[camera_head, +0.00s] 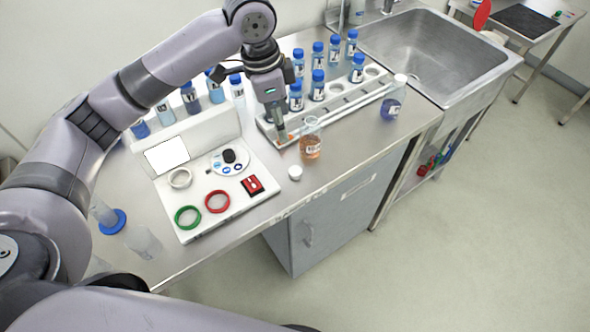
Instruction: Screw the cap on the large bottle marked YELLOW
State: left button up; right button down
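A bottle with orange liquid (311,146) and a label too small to read stands on the steel bench, with no cap visible on its mouth. A small white cap (295,172) lies on the bench in front of it. A second large bottle (390,106) with blue-violet liquid and a white cap stands farther right. My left gripper (281,136) points down just left of the orange bottle, by the front left end of the white rack. Its fingers look close together, but I cannot tell if they are shut or hold anything. My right gripper is not in view.
A white rack (345,106) holds several blue-capped small bottles. A white panel (200,222) at left carries green and red rings. More blue-capped bottles stand behind it. A steel sink (430,50) is at right. The bench front near the white cap is clear.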

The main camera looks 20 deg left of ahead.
pick_arm(q)
jog(key=p, duration=0.2)
send_over(295, 171)
jog(key=a, duration=0.2)
jog(key=f, duration=1)
jog(key=shift+s+d+f, duration=0.2)
jog(key=shift+f, duration=0.75)
jog(key=shift+d+f+p, duration=0.1)
jog(key=shift+p, duration=0.2)
jog(key=shift+d+f+p, duration=0.1)
jog(key=shift+f+p, duration=0.2)
jog(key=shift+f, duration=0.05)
jog(key=f, duration=0.1)
jog(key=d+f+p, duration=0.1)
jog(key=f, duration=0.1)
jog(key=shift+w+f, duration=0.15)
jog(key=shift+f, duration=0.45)
jog(key=shift+c, duration=0.4)
jog(key=c, duration=0.7)
